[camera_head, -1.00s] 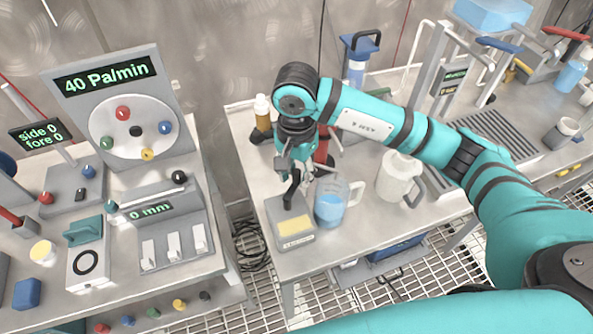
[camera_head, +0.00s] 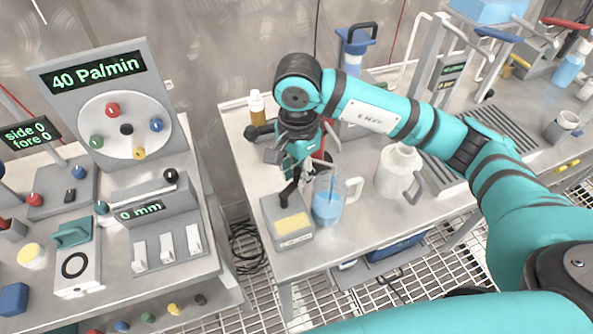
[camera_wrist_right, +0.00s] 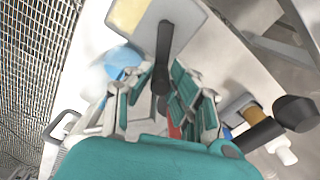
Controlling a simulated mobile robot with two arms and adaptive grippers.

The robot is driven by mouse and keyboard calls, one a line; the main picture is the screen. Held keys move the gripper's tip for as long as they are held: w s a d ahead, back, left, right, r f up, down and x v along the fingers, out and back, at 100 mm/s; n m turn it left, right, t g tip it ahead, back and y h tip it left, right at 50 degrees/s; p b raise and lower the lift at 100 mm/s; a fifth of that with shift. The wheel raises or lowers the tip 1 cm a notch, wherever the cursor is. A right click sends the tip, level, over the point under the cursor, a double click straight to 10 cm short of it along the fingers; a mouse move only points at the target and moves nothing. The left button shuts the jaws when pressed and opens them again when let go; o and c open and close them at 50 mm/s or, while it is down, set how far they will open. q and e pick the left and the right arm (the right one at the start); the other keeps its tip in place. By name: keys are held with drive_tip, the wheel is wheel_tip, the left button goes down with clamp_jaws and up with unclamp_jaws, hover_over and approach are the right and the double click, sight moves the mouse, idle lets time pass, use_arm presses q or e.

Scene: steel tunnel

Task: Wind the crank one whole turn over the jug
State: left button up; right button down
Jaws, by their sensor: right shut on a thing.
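The crank (camera_head: 288,194) is a black arm on a grey block with a pale yellow pad (camera_head: 292,224). The crank also shows in the right wrist view (camera_wrist_right: 164,50), running down between my fingers. My right gripper (camera_head: 300,165) is shut on the crank's handle end; it also shows in the right wrist view (camera_wrist_right: 161,88). The handle is partly hidden by the fingers. The clear jug (camera_head: 328,205) with blue liquid stands upright just right of the block. Its blue content shows blurred in the right wrist view (camera_wrist_right: 122,60). My left gripper is out of view.
A white jug (camera_head: 398,172) stands right of the blue one. A panel reading 40 Pa/min (camera_head: 100,80) fills a separate bench at left. A gap with cables separates the benches.

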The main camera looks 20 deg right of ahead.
drive_tip(key=c, duration=1.2)
unclamp_jaws()
